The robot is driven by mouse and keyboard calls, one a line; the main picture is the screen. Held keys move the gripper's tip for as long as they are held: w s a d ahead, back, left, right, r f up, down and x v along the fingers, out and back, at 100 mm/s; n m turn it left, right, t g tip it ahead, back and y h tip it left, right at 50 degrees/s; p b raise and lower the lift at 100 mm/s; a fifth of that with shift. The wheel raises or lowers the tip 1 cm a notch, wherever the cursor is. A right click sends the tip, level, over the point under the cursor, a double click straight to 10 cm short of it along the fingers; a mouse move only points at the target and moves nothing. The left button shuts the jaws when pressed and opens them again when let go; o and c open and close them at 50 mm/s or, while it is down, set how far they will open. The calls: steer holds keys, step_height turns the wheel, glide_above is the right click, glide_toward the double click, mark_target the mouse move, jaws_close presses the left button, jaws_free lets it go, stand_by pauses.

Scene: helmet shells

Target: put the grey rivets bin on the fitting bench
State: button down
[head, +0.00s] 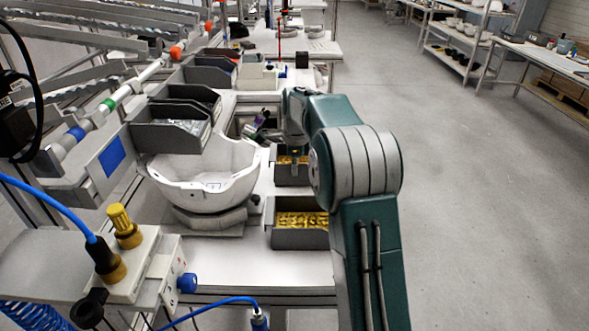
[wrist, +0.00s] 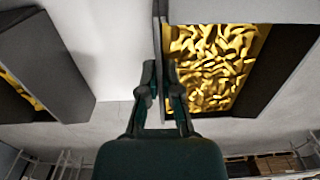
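A grey bin (head: 290,178) filled with gold-coloured rivets stands on the white bench, right of the white helmet shell. My gripper (head: 295,163) reaches down at it, with the arm partly covering the bin. In the wrist view, the fingers (wrist: 162,88) sit on either side of the bin's upright grey wall (wrist: 159,45) and appear closed on it, with the gold rivets (wrist: 212,60) to the right. A second grey bin (head: 299,238) with gold contents stands nearer on the bench; a grey bin also shows at the left of the wrist view (wrist: 52,58).
The helmet shell (head: 203,176) rests on a round stand. Several grey bins (head: 172,136) line the left side. A valve block with a blue hose (head: 130,262) is at the near left. The front bench top (head: 255,262) is bare, and open floor (head: 480,190) lies to the right.

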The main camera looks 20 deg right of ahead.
steer(key=shift+d+f, duration=0.15)
steer(key=shift+f, duration=0.15)
steer(key=shift+d, duration=0.2)
steer(key=c, duration=0.8)
jaws_free()
steer(key=shift+a, duration=0.15)
